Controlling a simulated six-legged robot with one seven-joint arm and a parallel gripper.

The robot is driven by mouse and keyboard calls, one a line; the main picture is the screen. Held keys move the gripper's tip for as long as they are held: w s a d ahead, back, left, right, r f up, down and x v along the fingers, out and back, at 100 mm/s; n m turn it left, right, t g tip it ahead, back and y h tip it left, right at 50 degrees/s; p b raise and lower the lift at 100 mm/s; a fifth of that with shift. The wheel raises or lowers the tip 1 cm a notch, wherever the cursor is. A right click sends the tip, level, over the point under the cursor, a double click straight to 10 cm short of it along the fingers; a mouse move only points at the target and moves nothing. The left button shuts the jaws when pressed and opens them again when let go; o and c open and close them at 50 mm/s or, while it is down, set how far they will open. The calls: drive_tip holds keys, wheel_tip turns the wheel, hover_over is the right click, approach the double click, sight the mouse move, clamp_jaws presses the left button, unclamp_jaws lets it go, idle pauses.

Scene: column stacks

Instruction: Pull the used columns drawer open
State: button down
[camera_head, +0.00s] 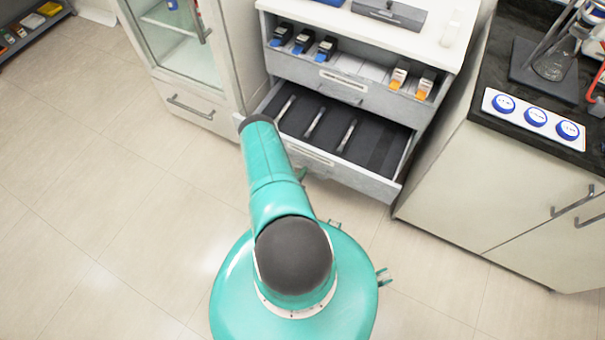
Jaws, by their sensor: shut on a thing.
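A lower drawer (370,184) in the white cabinet stands partly open. Its dark inside holds three pale, slim columns (316,122) lying side by side, with bare dark lining to their right. A pale label (309,153) is on its front; I cannot read it. My teal arm reaches forward over the left part of this drawer's front. The jaws of my gripper are hidden behind the arm. A small teal part of my body shows just below the label, too small to make out. The drawer's handle cannot be made out.
Above is another drawer (342,92) with blue-tipped and orange-tipped items over it. A glass-door cabinet (180,45) stands left. A dark-topped counter (490,150) with glassware and blue round items stands close on the right. Floor (110,190) is clear at left.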

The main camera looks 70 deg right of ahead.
drive_tip(key=c, duration=1.5)
unclamp_jaws()
drive_tip(key=v, duration=1.3)
drive_tip(key=shift+w+a+r, duration=0.1)
drive_tip(key=shift+a, duration=0.3)
